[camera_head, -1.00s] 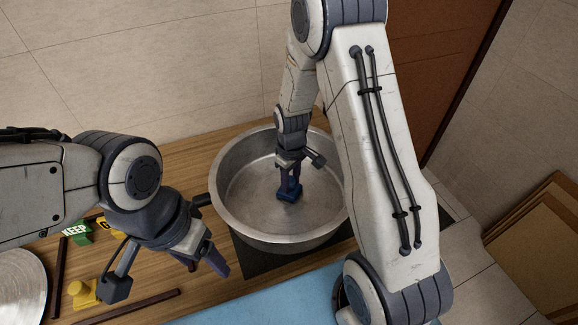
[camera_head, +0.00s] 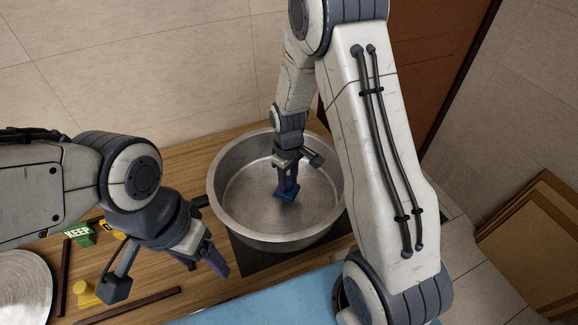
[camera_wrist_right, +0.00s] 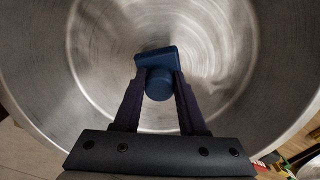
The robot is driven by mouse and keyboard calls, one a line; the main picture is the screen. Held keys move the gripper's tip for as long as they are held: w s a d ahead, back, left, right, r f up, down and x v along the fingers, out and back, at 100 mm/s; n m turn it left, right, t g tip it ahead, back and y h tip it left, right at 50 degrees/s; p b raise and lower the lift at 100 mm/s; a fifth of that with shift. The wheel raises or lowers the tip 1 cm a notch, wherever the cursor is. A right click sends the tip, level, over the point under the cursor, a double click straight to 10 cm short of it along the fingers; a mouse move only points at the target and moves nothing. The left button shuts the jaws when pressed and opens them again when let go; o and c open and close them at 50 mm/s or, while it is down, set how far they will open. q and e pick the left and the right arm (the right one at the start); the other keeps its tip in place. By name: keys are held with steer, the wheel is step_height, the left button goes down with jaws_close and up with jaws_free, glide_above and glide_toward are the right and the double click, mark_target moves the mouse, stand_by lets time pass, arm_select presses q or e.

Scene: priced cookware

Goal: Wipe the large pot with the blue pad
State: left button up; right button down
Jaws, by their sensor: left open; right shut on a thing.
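The large pot (camera_head: 242,220) is a wide, shallow steel vessel on the wooden counter, and its inside fills the right wrist view (camera_wrist_right: 225,45). My right gripper (camera_head: 288,188) reaches down into the pot and is shut on the blue pad (camera_head: 286,194). In the right wrist view the pad (camera_wrist_right: 158,62) sits between the two fingertips, over the pot's inner bottom. I cannot tell whether it presses on the metal. My left gripper (camera_head: 206,266) is open and empty, left of the pot and in front of its dark handle.
A green block marked KEEP (camera_head: 78,233), a yellow piece (camera_head: 84,294) and a round metal lid or plate (camera_head: 22,288) lie at the left, among dark strips. A light blue surface (camera_head: 270,300) lies in front. Brown panels (camera_head: 535,245) lean at the right.

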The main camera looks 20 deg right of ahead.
mark_target(288, 180)
steer(key=shift+r+p, duration=1.55)
steer(key=shift+r, duration=0.55)
